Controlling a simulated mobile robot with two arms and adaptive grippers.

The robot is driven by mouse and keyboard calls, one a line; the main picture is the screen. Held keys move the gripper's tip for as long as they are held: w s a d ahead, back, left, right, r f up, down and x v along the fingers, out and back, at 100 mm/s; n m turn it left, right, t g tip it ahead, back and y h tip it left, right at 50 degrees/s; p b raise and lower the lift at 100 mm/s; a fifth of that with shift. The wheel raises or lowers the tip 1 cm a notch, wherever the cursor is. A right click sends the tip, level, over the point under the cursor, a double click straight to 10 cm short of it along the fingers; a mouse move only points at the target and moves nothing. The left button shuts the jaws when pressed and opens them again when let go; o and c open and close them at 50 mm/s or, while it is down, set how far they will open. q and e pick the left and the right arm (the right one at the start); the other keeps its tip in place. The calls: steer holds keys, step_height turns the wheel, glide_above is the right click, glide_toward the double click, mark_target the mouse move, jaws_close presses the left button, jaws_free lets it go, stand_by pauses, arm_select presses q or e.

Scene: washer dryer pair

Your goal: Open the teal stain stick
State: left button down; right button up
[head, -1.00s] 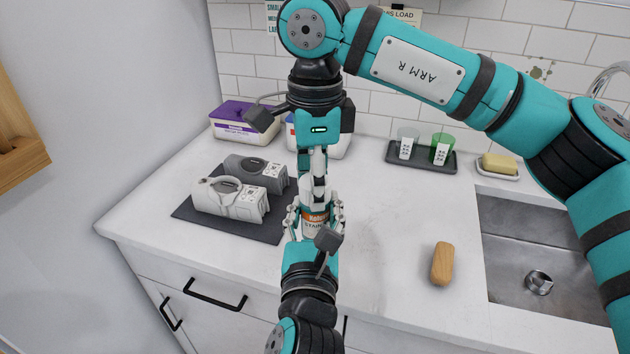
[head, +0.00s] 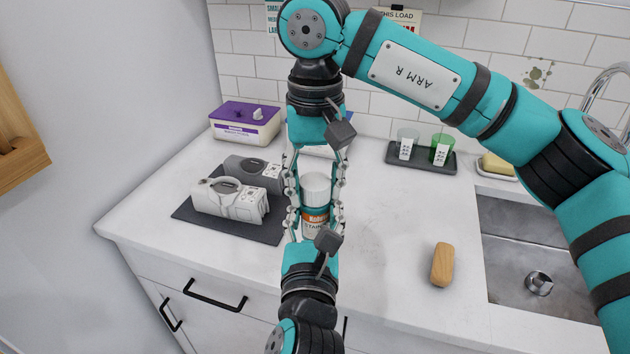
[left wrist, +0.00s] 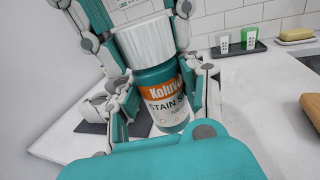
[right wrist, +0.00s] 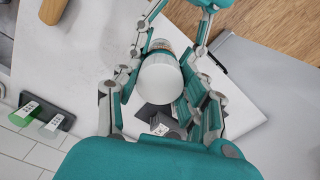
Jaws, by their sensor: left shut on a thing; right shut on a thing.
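The teal stain stick (head: 315,222) is a small upright bottle with a teal body, an orange and white label and a white ribbed cap (head: 316,188). My left gripper (head: 314,224) is shut on the body from the near side; the label also shows in the left wrist view (left wrist: 166,98). My right gripper (head: 317,192) comes from the far side above, with its fingers on both sides of the cap. The cap fills the middle of the right wrist view (right wrist: 160,80). It sits on the bottle with no clear gap.
Two grey and white devices (head: 228,199) lie on a dark mat at left. A purple-lidded tub (head: 245,122) stands behind. A tray (head: 420,162) with two cups, a soap dish (head: 499,168), a wooden block (head: 442,264) and the sink (head: 530,250) are at right.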

steer(key=shift+r, duration=0.15)
stand_by(0.3)
steer(key=shift+r, duration=1)
